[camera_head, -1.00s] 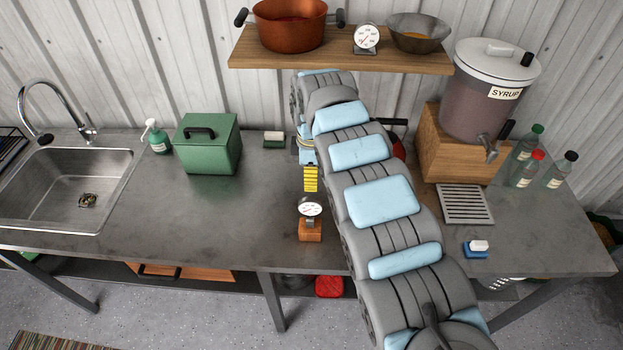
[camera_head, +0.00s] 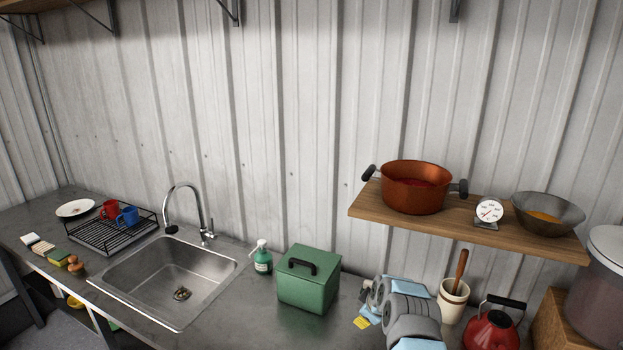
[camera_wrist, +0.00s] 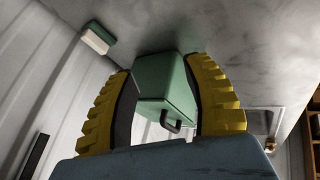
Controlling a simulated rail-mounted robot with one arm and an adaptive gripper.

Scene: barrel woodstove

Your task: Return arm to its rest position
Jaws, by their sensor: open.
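My arm (camera_head: 412,318) shows at the bottom of the head view, grey with light blue pads, and much of it is cut off by the frame edge. My gripper (camera_head: 361,322) is partly seen there as a yellow patch, just right of the green box (camera_head: 309,280). In the wrist view my gripper (camera_wrist: 160,66) is open, with its two yellow ridged fingers spread and nothing held. The green box with its black handle also shows in the wrist view (camera_wrist: 165,95), beyond the fingers and framed between them.
A wooden shelf (camera_head: 460,229) holds an orange pot (camera_head: 416,187), a dial gauge (camera_head: 488,212) and a metal bowl (camera_head: 547,213). A red kettle (camera_head: 491,328) and a crock (camera_head: 453,299) stand near my arm. The sink (camera_head: 172,281), soap bottle (camera_head: 262,258) and dish rack (camera_head: 105,232) are left.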

